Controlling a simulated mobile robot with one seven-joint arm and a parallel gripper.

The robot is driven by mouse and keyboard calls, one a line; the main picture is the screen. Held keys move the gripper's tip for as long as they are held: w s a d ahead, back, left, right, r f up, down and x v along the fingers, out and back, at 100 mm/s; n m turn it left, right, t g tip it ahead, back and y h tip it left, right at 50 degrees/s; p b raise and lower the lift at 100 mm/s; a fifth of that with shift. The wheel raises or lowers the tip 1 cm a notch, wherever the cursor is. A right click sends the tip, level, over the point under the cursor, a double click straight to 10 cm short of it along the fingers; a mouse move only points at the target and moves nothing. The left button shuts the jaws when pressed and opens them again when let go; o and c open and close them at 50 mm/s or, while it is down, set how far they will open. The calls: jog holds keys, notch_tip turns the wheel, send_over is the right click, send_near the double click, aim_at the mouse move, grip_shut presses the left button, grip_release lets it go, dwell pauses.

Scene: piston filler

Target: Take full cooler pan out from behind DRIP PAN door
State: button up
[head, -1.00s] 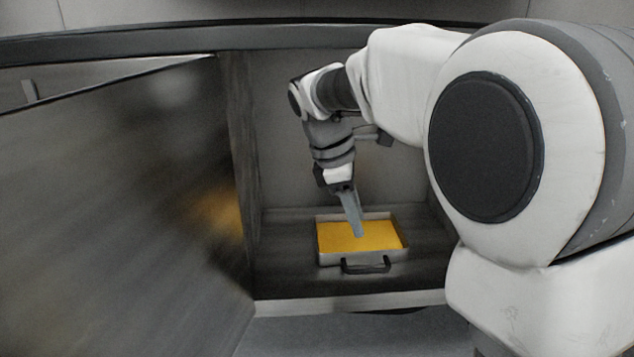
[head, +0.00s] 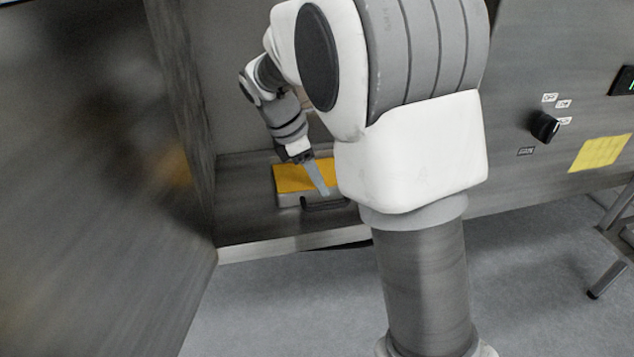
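The cooler pan (head: 289,201) sits on the floor of the open compartment. It is a shallow metal pan filled with yellow-orange liquid, with a dark bar handle (head: 325,204) on its front. My gripper (head: 324,190) points down over the pan's front edge, just above or at the handle. Its fingers overlap in this view, so I cannot tell whether they are open or touch the handle. My arm hides the pan's right side. The compartment door (head: 80,180) stands open at the left. No label shows on it.
The compartment's front sill (head: 262,250) is a low pale edge above the grey floor. To the right, a metal panel carries a black knob (head: 544,126) and a yellow note (head: 599,153). A metal leg (head: 607,270) stands at the far right. The floor in front is clear.

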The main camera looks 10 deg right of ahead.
jog(key=shift+x, duration=1.5)
grip_shut()
jog(key=shift+r, duration=0.15)
